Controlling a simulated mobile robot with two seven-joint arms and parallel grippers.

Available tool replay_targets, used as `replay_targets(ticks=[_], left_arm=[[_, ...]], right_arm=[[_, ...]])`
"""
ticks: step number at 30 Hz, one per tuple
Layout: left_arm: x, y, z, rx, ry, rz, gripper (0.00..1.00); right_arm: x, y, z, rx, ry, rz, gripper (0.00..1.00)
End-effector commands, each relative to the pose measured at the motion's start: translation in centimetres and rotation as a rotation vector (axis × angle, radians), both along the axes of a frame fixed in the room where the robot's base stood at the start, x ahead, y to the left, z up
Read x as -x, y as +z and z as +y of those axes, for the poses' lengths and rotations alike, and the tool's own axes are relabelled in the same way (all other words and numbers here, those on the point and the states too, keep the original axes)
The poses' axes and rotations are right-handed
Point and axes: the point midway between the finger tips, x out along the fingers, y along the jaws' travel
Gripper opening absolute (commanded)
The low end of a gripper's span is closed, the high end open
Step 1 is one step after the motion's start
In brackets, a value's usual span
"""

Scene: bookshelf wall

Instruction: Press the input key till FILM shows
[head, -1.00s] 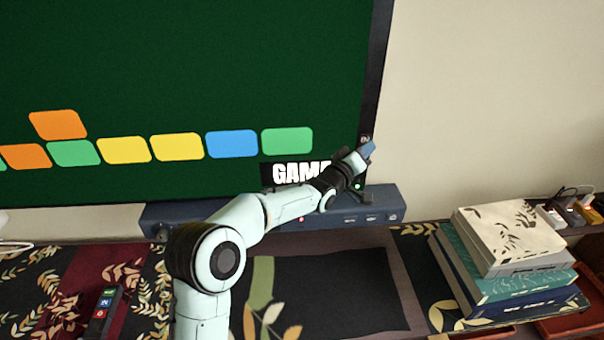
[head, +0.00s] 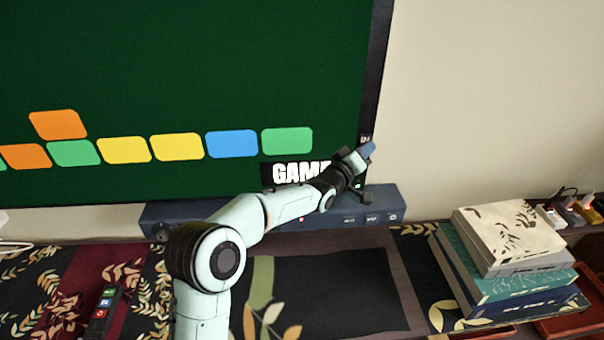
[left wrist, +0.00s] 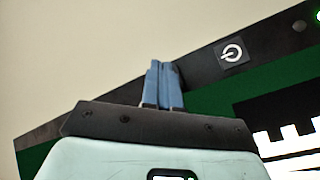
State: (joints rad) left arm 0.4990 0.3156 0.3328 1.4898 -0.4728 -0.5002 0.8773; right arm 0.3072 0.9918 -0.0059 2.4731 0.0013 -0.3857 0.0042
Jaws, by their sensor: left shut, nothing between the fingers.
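The screen (head: 200,60) has a dark green picture with coloured tiles. A black label at its lower right reads "GAM", its end hidden behind my left arm. My left gripper (head: 366,151) is at the screen's lower right corner, its blue fingers shut and empty. In the left wrist view the shut fingers (left wrist: 162,84) lie over the dark bezel (left wrist: 110,98). A key with a power symbol (left wrist: 231,53) is to their right on that bezel. A small light marking (head: 365,139) shows on the bezel just above the fingers in the head view.
A dark blue bar (head: 220,208) with small marks runs below the screen. A stack of books and boxes (head: 510,240) stands at the right. A remote (head: 103,310) lies at lower left. The dark mat (head: 335,290) is clear.

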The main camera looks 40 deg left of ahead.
Motion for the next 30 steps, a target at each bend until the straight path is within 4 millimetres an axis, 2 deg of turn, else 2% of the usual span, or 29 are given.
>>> replay_targets(ticks=[30], left_arm=[[-0.62, 0.0, 0.72, 0.0, 0.0, 0.0, 0.0]], right_arm=[[-0.22, 0.6, 0.0, 0.0, 0.0, -0.002, 0.89]])
